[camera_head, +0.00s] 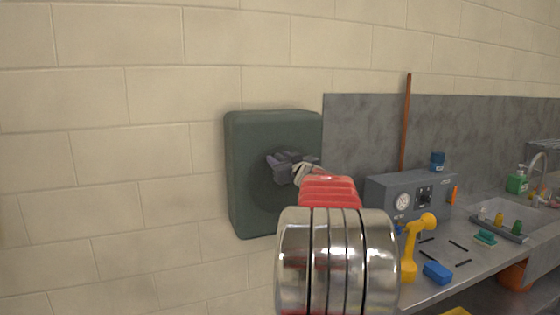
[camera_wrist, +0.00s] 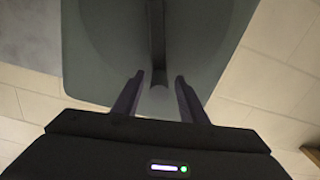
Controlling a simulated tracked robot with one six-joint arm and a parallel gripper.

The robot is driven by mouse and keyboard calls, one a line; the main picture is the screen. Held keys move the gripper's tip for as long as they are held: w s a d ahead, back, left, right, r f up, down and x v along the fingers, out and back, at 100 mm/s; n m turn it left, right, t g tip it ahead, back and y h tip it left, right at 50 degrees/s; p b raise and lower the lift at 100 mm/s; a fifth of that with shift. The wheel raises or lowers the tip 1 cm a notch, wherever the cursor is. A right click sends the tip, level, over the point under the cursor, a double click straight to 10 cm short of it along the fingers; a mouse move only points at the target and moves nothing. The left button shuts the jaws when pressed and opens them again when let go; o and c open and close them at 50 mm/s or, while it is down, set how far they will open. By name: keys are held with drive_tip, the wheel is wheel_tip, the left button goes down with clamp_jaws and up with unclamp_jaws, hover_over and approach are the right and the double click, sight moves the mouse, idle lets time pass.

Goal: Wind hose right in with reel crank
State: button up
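The reel housing (camera_head: 245,180) is a dark green-grey rounded box fixed to the block wall. My gripper (camera_head: 285,162) is in front of its face, and my arm hides part of the box. In the wrist view the housing (camera_wrist: 100,50) fills the upper middle. A dark straight bar, which looks like the reel crank (camera_wrist: 157,35), runs down its face. My gripper's two dark fingers (camera_wrist: 159,77) stand apart, one on each side of the bar's lower end. I cannot tell whether they touch it. No hose is distinguishable.
A steel counter (camera_head: 430,285) stands to the right, with a grey gauge box (camera_head: 385,195), a yellow tool (camera_head: 410,260), a blue block (camera_head: 437,272) and a green bottle (camera_head: 517,182). A brown pole (camera_head: 406,125) leans behind it. The wall left of the housing is bare.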

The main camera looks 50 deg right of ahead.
drive_tip(key=shift+c, duration=0.6)
clamp_jaws()
